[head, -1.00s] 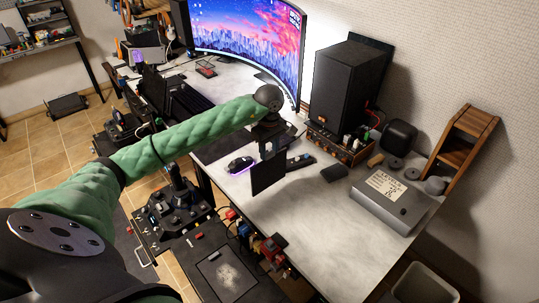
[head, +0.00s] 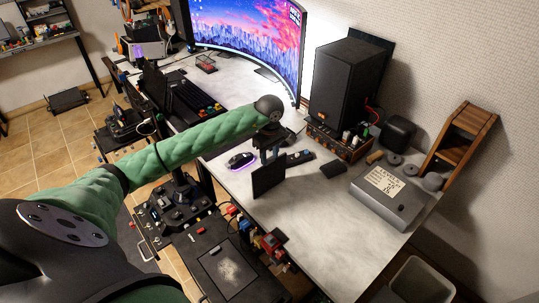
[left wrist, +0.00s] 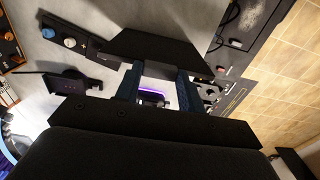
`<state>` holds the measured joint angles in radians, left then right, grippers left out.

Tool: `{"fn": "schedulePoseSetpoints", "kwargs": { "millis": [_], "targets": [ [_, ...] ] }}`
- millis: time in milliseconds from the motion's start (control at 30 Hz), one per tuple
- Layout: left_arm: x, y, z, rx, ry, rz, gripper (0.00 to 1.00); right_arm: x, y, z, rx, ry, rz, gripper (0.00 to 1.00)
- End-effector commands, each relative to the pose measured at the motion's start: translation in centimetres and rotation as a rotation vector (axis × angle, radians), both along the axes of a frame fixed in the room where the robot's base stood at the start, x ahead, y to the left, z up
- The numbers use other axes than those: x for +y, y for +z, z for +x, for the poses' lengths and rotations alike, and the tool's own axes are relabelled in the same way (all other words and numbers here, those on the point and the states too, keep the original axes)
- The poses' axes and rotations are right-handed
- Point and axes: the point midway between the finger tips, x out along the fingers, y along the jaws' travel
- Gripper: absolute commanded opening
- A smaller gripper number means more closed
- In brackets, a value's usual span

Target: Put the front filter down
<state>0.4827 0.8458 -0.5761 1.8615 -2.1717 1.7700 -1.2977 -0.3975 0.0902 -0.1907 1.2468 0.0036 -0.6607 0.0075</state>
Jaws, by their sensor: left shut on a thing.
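The front filter, a thin dark flat panel (head: 267,180), is upright over the near part of the grey desk (head: 330,215). My left gripper (head: 270,153) is shut on its upper edge, coming down from above. In the left wrist view the panel (left wrist: 155,50) spans across the tips of my left gripper's two blue-grey fingers (left wrist: 157,82). I cannot tell whether its lower edge touches the desk. My right gripper is not in view.
A lit mouse (head: 240,160) lies left of the panel, and a small black box (head: 333,169) lies to its right. A grey case (head: 390,198) and a tall speaker (head: 345,85) stand farther right.

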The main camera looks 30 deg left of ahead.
Motion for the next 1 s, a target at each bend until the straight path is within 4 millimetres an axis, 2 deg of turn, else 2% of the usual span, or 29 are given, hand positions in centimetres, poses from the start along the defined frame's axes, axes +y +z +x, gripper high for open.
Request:
{"fn": "schedulePoseSetpoints", "kwargs": {
  "millis": [100, 133, 233, 733, 867, 933, 1000],
  "targets": [
    [0.0, -0.1, 0.0, 0.000, 0.000, 0.000, 0.05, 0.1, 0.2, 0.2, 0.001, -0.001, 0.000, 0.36],
    [0.0, -0.1, 0.0, 0.000, 0.000, 0.000, 0.41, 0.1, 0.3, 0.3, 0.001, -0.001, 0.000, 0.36],
    [0.0, -0.1, 0.0, 0.000, 0.000, 0.000, 0.61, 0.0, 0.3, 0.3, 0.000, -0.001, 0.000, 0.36],
    [0.0, 0.2, 0.0, 0.000, 0.000, -0.001, 0.61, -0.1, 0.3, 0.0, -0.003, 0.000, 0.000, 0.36],
    [0.0, 0.6, 0.1, -0.001, 0.000, 0.001, 0.61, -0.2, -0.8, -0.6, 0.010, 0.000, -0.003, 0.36],
    [0.0, 1.1, 0.1, -0.002, 0.000, -0.001, 0.61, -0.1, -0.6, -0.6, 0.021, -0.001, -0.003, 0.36],
    [0.0, 1.6, 0.1, -0.003, 0.000, -0.001, 0.61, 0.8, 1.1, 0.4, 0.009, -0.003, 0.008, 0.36]
  ]
}}
